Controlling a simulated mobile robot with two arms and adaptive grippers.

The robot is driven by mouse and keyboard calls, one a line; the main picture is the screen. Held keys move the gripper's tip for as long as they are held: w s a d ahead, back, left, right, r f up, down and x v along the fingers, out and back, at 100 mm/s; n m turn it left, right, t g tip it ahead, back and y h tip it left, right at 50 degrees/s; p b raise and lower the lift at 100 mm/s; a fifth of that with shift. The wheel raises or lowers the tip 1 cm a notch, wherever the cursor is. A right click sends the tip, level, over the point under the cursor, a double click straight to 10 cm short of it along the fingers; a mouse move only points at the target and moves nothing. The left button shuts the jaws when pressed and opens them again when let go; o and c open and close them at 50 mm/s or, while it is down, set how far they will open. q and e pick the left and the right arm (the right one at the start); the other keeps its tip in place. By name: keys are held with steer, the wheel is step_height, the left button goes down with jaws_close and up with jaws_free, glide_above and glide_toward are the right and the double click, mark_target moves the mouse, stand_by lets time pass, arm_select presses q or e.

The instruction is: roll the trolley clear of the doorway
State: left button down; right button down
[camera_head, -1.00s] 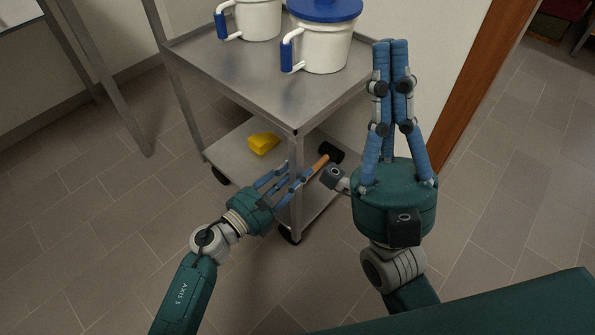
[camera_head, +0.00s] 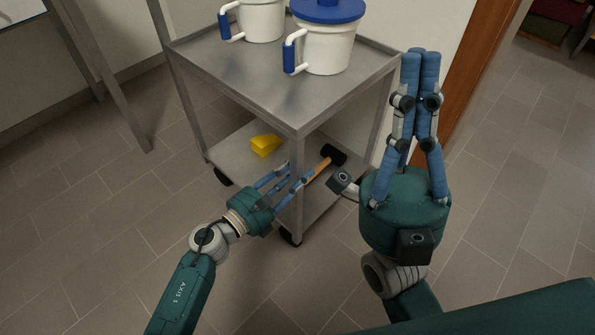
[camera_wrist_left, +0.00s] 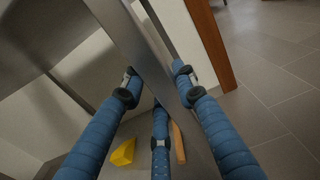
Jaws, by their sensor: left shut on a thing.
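The grey metal trolley (camera_head: 245,85) stands in the upper middle of the head view, beside the brown wooden door frame (camera_head: 476,75). My left gripper (camera_head: 291,182) is shut on the trolley's near corner post, between the upper and lower shelves. In the left wrist view its blue fingers (camera_wrist_left: 160,95) are around the post (camera_wrist_left: 128,40). My right gripper (camera_head: 422,55) is shut and empty, with its fingers pointing up together, to the right of the trolley. It hides part of the wall and door frame.
Two white pots with blue handles, one (camera_head: 327,48) blue-lidded, stand on the top shelf. A yellow wedge (camera_head: 266,146) and a black-headed mallet (camera_head: 323,167) lie on the lower shelf.

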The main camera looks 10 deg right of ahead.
arm_select(q)
steer(key=c, duration=1.3)
jaws_free()
steer(key=shift+a, duration=0.1)
steer(key=v, duration=1.2)
